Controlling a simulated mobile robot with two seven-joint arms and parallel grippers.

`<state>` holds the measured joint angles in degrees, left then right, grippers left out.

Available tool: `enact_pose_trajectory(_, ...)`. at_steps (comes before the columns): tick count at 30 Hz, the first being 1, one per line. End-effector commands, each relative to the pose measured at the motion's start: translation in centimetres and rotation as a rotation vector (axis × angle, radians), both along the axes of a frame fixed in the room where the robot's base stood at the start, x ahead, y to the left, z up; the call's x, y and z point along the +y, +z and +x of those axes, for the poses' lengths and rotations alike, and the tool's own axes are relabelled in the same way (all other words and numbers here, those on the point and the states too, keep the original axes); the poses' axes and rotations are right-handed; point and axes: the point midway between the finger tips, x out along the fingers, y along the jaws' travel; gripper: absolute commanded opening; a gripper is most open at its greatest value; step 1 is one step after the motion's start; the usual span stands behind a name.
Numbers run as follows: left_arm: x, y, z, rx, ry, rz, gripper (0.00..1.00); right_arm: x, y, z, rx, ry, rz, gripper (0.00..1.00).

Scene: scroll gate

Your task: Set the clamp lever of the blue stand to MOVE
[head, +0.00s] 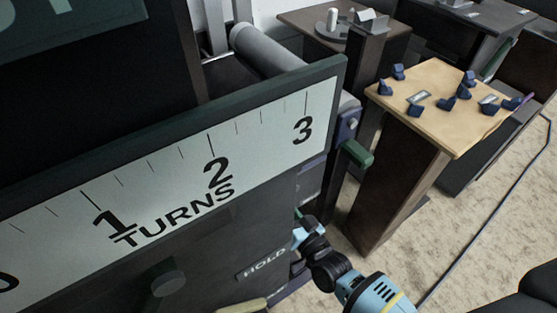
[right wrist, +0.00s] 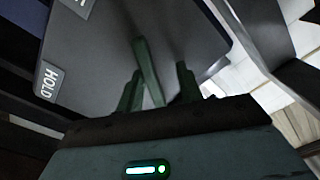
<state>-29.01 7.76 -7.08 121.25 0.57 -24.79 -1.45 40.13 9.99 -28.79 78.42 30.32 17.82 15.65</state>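The stand's dark panel (head: 215,262) fills the lower left of the head view and carries a HOLD label (head: 263,264). In the right wrist view the HOLD label (right wrist: 49,82) is at the left, and part of a second label (right wrist: 78,5) shows at the top edge, its word cut off. A slim green lever (right wrist: 147,65) stands out from the panel between the fingers of my right gripper (right wrist: 158,88). The fingers are apart, with a clear gap on the lever's right side. In the head view my right gripper (head: 303,232) is partly hidden beside the panel's right edge. My left gripper is not visible.
A white scale board (head: 170,190) marked TURNS crosses the head view above the panel. A green handle (head: 357,153) sticks out at its right, below a grey roller (head: 265,50). A wooden-topped pedestal (head: 440,125) with several small blue pieces stands at the right.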

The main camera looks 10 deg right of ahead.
Motion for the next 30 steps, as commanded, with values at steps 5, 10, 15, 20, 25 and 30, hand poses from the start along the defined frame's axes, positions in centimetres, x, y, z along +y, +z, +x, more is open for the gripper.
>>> enact_pose_trajectory(5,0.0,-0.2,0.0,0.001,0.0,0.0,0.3,-0.2,-0.4,-0.1,0.005,-0.002,-0.003,0.36)
enact_pose_trajectory(10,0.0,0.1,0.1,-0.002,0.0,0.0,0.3,-0.6,-0.5,-0.9,0.006,-0.003,-0.004,0.36)
enact_pose_trajectory(15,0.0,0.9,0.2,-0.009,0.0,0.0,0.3,-1.4,-0.2,-3.4,0.003,-0.002,-0.002,0.36)
enact_pose_trajectory(20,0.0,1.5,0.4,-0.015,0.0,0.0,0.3,-2.2,0.0,-5.9,-0.004,-0.001,-0.001,0.36)
enact_pose_trajectory(25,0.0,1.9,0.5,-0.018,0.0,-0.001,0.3,-2.7,0.2,-7.4,-0.008,0.0,0.0,0.36)
enact_pose_trajectory(30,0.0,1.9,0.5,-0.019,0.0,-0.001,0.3,-2.9,0.2,-7.9,-0.01,-0.001,0.001,0.36)
